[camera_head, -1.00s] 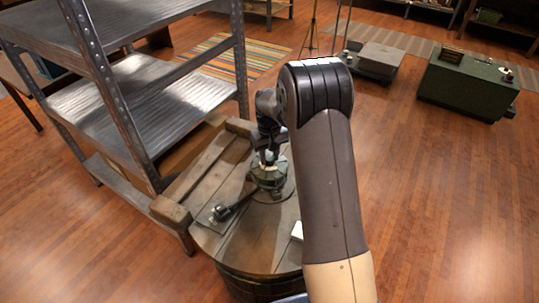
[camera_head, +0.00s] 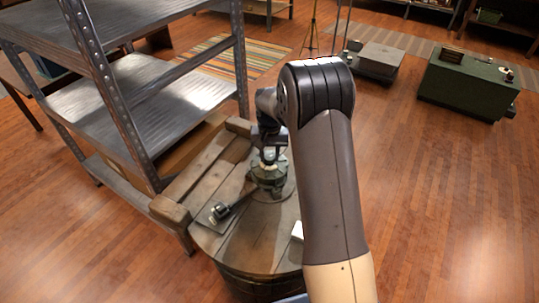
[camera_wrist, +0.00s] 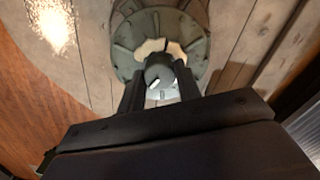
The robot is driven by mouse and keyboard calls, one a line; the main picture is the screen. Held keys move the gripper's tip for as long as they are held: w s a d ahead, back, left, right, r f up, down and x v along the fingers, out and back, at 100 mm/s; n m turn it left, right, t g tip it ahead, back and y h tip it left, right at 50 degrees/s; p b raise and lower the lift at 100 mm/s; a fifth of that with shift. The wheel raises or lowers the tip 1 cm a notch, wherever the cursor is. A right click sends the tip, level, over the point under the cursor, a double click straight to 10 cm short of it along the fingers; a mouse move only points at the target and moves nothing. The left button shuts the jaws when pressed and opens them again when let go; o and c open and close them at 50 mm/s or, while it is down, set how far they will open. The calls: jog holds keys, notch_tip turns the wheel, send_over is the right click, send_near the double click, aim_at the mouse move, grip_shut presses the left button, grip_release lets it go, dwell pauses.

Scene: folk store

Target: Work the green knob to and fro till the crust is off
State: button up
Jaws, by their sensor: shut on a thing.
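The green knob (camera_wrist: 160,70) is a dark grey-green rounded piece between my fingers in the wrist view. My gripper (camera_wrist: 161,85) is shut on it from above. The knob rises from a round green flanged base (camera_wrist: 125,42); the base also shows in the head view (camera_head: 268,178), on the round wooden top. Pale, uneven cream patches (camera_wrist: 150,48) lie around the knob's foot and look like crust. The fingers and palm hide the near side of the knob and base. In the head view my gripper (camera_head: 268,153) is small and partly hidden by my arm.
The base stands on a round wooden barrel top (camera_head: 245,248). A dark tool-like fitting (camera_head: 222,211) lies left of it, and a small white block (camera_head: 297,231) to the right. Wooden beams (camera_head: 205,165) and a metal shelf (camera_head: 165,95) stand close on the left.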

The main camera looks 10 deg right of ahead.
aim_at(270, 157)
jog(key=m, duration=0.5)
jog(key=shift+m, duration=0.3)
dwell(0.4)
jog(key=o, duration=1)
jog(key=shift+r, duration=0.1)
notch_tip(270, 157, up, 11)
jog(key=shift+f+b, duration=0.2)
jog(key=shift+b, duration=0.1)
